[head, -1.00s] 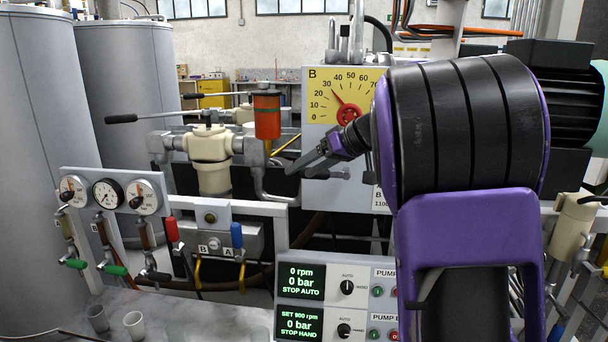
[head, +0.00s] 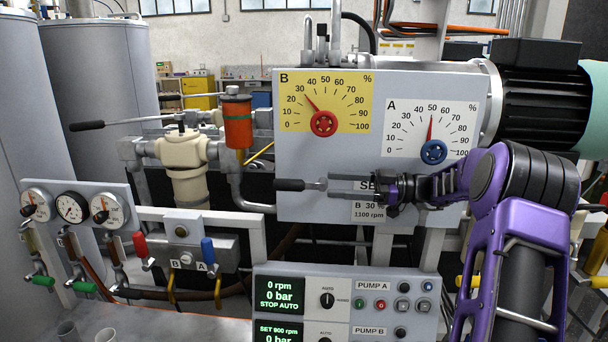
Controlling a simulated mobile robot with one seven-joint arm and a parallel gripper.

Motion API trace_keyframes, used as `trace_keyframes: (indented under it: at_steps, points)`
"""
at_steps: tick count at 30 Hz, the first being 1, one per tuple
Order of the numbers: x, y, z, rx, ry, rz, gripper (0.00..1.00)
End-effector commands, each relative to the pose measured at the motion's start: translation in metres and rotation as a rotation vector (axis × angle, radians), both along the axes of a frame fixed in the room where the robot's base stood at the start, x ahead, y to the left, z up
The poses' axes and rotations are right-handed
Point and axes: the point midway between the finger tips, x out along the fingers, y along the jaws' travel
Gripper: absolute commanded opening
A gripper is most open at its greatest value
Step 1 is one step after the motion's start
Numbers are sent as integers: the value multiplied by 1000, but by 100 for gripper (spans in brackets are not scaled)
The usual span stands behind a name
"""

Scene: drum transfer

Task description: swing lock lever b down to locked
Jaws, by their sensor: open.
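A lever with a black grip (head: 290,185) sits below the yellow B dial (head: 325,95). It lies about level, its grip pointing left from a metal pivot near the panel's left part; I take it as lock lever b, though no label on it is readable. The B dial has a red knob (head: 323,123), and its pointer stands near 30. My gripper (head: 367,196) is open and empty, right of the lever and apart from it in the picture. It partly covers a label plate starting "SE".
A white A dial with a blue knob (head: 433,152) is to the right. Below stands the pump control box (head: 345,290). Red (head: 138,243) and blue (head: 208,250) handles and several gauges are at left. Another black-ended lever (head: 87,125) juts out at upper left.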

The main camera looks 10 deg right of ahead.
Motion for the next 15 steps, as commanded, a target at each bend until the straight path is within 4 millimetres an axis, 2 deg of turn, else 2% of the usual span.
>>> trace_keyframes:
  at_steps: [3, 7, 11, 15]
  points:
    - [0, -8, -7, -14, 29, -11, 67]
    - [1, -5, -10, -20, 39, -12, 67]
    - [6, 11, -9, -21, 39, -10, 67]
    - [14, 39, -9, -21, 40, -9, 67]
